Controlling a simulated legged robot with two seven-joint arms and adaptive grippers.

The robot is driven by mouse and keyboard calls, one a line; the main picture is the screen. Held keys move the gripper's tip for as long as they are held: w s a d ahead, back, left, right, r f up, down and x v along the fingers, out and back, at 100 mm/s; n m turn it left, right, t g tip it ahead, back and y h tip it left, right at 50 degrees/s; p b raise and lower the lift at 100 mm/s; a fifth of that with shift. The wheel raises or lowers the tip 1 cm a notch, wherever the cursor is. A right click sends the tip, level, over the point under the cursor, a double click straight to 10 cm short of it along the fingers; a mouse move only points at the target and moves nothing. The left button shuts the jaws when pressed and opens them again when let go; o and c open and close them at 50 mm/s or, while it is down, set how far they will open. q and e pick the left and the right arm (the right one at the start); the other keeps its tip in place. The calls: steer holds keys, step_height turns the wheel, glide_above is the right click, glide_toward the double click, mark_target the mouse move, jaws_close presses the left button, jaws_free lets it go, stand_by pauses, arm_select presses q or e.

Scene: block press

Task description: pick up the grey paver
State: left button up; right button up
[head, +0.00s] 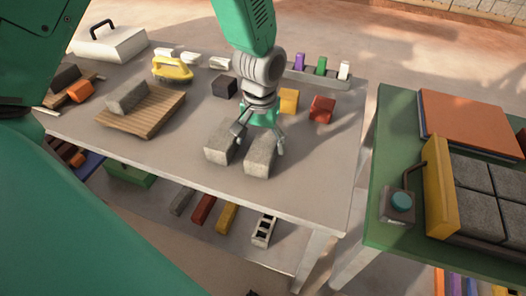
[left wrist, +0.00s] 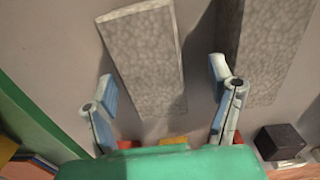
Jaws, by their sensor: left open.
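Two speckled grey blocks lie side by side near the front of the grey table, a left one (head: 219,146) and a right one (head: 259,157); I cannot tell by looks which is called the paver. My left gripper (head: 260,142) is open and points down, one finger on each side of the right block. In the left wrist view this block (left wrist: 145,50) reaches in between the open fingers (left wrist: 163,88), with nothing gripped. The other block (left wrist: 250,45) lies outside the right finger there. My right gripper is not in view.
A grey block (head: 127,96) rests on a slatted wooden board (head: 150,120). A black cube (head: 224,87), yellow block (head: 288,100) and red block (head: 322,109) stand behind the gripper. The table's front right is clear.

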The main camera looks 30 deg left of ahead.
mark_target(266, 146)
arm_select(q)
step_height(266, 146, down, 3)
steer(key=shift+w+r, duration=0.1)
steer(key=shift+r, duration=0.05)
steer(key=shift+d, duration=0.65)
steer(key=c, duration=0.3)
steer(key=shift+a, duration=0.1)
steer(key=c, duration=1.3)
steer(key=shift+a, duration=0.25)
jaws_close()
